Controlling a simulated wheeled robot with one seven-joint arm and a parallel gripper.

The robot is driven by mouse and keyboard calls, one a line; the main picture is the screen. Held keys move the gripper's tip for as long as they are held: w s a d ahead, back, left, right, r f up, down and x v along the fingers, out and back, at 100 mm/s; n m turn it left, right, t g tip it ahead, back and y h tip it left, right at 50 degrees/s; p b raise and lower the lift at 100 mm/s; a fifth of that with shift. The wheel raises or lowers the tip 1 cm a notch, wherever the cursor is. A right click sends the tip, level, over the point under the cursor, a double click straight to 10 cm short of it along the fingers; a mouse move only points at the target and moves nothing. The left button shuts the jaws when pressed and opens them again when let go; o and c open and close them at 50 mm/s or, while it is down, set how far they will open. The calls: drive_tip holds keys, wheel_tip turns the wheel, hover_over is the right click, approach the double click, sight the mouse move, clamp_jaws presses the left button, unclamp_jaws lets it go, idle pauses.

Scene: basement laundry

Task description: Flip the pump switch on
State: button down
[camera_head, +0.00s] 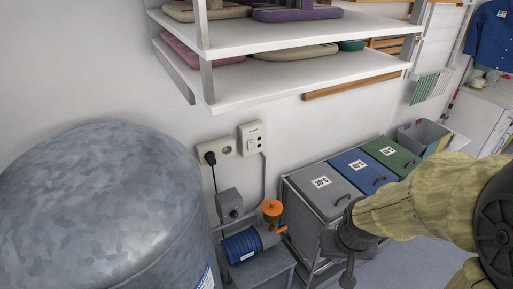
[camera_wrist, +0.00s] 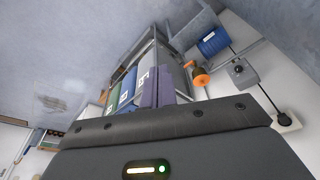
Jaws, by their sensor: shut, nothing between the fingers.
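The pump is a blue motor (camera_head: 242,246) with an orange cap (camera_head: 271,208), on a grey stand near the wall. A grey box with a dark round knob (camera_head: 229,205) is on the wall above it. A white wall plate (camera_head: 251,138) with a small switch-like detail is higher up; I cannot tell its position. The frames do not show which one is the pump switch. The grey box (camera_wrist: 241,72) and blue motor (camera_wrist: 212,42) also show in the wrist view. My gripper (camera_head: 347,281) is shut and empty, in front of the bins, right of the pump and apart from it.
A large grey metal tank (camera_head: 100,215) stands at left. A black plug (camera_head: 210,158) sits in a wall socket. White shelves (camera_head: 290,75) overhang the wall above. Grey, blue and green lidded bins (camera_head: 322,190) stand in a rack at right.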

sight(252, 149)
drive_tip(key=w+a+f+n+t+b, duration=0.1)
drive_tip(key=w+n+t+b, duration=0.15)
drive_tip(key=w, duration=0.45)
drive_tip(key=w+a+f+n+t+y+b, duration=0.1)
drive_tip(key=w+f+n+t, duration=0.1)
drive_tip(key=w+n, duration=0.35)
drive_tip(key=w+a+f+n+t+b, duration=0.1)
drive_tip(key=w+a+n+t, duration=0.1)
drive_tip(key=w, duration=0.7)
drive_tip(key=w+a+f+n+t+y+b, duration=0.2)
drive_tip(key=w+a+n+t+y+b, duration=0.2)
drive_tip(key=w+a+n+y, duration=0.4)
drive_tip(key=w+a+n, duration=0.4)
drive_tip(key=w+n, duration=0.2)
drive_tip(key=shift+w+f+n+t+b, duration=0.3)
drive_tip(key=shift+n+t+b, duration=0.05)
drive_tip(key=shift+n, duration=0.05)
drive_tip(key=p+x, duration=0.3)
drive_tip(key=x, duration=1.1)
drive_tip(key=shift+a+r, duration=0.1)
